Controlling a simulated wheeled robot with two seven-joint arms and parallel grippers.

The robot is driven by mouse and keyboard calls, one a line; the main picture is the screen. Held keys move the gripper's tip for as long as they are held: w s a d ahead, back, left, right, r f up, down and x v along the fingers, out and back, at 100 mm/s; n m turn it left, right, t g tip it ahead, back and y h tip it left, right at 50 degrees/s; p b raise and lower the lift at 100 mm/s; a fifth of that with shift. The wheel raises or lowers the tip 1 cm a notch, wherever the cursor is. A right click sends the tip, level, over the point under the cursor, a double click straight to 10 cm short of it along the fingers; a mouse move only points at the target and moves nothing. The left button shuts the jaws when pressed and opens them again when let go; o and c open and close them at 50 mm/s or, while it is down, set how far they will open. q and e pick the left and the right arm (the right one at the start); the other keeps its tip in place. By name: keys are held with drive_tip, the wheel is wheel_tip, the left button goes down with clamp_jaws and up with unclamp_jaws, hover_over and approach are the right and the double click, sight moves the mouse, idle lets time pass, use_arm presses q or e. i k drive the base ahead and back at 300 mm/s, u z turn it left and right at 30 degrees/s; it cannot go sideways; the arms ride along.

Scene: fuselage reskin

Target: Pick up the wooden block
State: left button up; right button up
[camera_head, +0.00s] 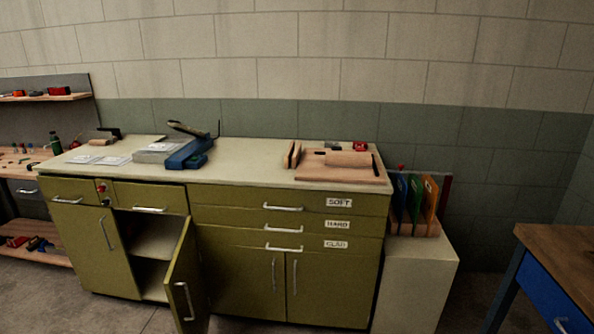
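The pictures do not settle which piece is the wooden block. A tan, wood-coloured block-like piece (347,158) lies on a flat brown board (343,177) at the right end of the cabinet top. Small upright wood-coloured pieces (292,155) stand just left of that board. A smaller light brown piece (100,142) lies at the far left of the top. Neither of my grippers is in view.
The olive cabinet (235,260) has a pale top (240,165) and one lower door (186,275) standing open. A blue tool (188,155) sits mid-top. Coloured panels (415,200) stand on a white pedestal (413,285). A wooden table (560,255) is at right.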

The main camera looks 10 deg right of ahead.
sight(343, 158)
drive_tip(key=u, duration=0.35)
drive_tip(key=k, duration=0.3)
drive_tip(key=z, duration=1.4)
drive_tip(key=i, duration=1.2)
drive_tip(key=u, duration=0.35)
drive_tip(key=i, duration=1)
drive_tip(key=u, duration=1.05)
